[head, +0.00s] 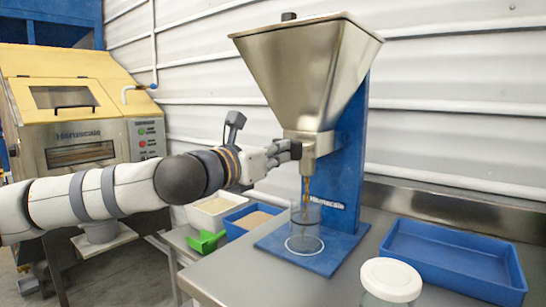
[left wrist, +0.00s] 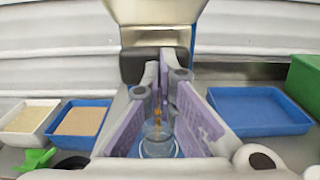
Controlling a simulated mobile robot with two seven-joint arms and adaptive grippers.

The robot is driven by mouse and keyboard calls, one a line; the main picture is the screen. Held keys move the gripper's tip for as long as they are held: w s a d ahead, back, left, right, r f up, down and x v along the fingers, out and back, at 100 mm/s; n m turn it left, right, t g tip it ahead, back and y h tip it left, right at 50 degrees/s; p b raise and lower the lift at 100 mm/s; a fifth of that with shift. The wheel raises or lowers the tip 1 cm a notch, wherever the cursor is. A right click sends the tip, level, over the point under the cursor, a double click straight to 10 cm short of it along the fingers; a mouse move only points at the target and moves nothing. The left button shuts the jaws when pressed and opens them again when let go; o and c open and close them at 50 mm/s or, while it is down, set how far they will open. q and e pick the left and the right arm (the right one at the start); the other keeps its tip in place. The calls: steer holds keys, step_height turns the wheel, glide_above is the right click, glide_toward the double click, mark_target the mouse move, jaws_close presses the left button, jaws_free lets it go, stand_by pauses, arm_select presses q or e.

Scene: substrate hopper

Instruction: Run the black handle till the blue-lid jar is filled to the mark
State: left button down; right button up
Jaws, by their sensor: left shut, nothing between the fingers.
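A metal hopper (head: 308,75) on a blue stand (head: 350,130) has its spout (head: 318,146) above a clear open jar (head: 306,225). A thin brown stream (head: 306,187) drops from the spout into the jar, which looks nearly empty. I cannot make out its mark, and no blue lid shows. My left gripper (head: 296,150) is shut and empty, its fingertips at the spout; I cannot tell whether they touch it. In the left wrist view its fingers (left wrist: 163,85) close ahead of a dark block (left wrist: 134,67), possibly the black handle. My right gripper is out of view.
A white-lid jar (head: 391,279) stands at the front edge. An empty blue tray (head: 455,252) lies at the right. A white bin (head: 212,208), a blue bin of tan material (head: 232,222) and a green scoop (head: 207,242) sit at the left.

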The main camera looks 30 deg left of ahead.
arm_select(q)
steer(key=shift+w+f, duration=0.1)
steer(key=shift+w, duration=0.55)
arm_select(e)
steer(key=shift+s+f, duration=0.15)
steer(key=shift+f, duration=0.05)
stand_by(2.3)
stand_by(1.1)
